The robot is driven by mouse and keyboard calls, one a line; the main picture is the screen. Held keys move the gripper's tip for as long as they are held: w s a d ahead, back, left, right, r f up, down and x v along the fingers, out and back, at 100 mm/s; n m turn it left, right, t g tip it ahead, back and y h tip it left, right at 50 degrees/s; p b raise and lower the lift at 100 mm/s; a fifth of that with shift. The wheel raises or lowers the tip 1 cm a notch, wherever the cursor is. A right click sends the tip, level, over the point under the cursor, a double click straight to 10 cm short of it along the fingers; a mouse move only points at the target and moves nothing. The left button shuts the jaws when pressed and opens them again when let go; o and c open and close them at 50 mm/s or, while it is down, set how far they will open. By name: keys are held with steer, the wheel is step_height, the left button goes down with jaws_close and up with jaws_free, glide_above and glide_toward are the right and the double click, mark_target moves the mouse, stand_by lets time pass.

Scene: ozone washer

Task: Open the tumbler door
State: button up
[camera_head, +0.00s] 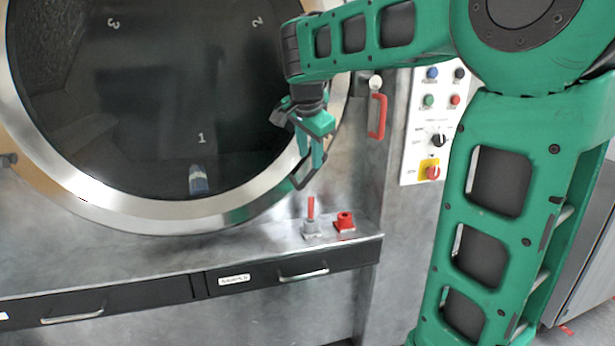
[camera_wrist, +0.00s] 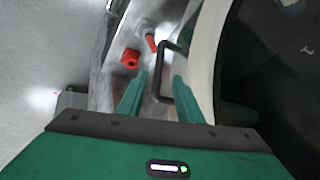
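The tumbler door is a large round dark glass with a wide steel rim (camera_head: 150,222). It looks shut in the head view. The pale rim (camera_wrist: 205,45) runs down the right of the wrist view. A dark loop handle (camera_head: 301,180) is at the rim's lower right; it also shows in the wrist view (camera_wrist: 157,62). My gripper (camera_head: 312,155) hangs at this handle, fingers pointing down. In the wrist view its two green fingers (camera_wrist: 160,76) are apart, with the handle's long bar seen between them. I cannot tell whether either finger touches it.
A red lever (camera_head: 310,207) and a red knob (camera_head: 345,222) stand on the ledge (camera_head: 240,255) below the door. A red pull handle (camera_head: 377,116) and a control panel (camera_head: 433,130) are to the right. A blue-white object (camera_head: 198,180) shows through the glass. Black drawers (camera_head: 265,281) lie below.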

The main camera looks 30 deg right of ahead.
mark_target(311, 171)
steer(key=x, duration=0.8)
steer(key=shift+w+f, duration=0.1)
steer(key=shift+f, duration=0.25)
steer(key=shift+d, duration=0.1)
jaws_close()
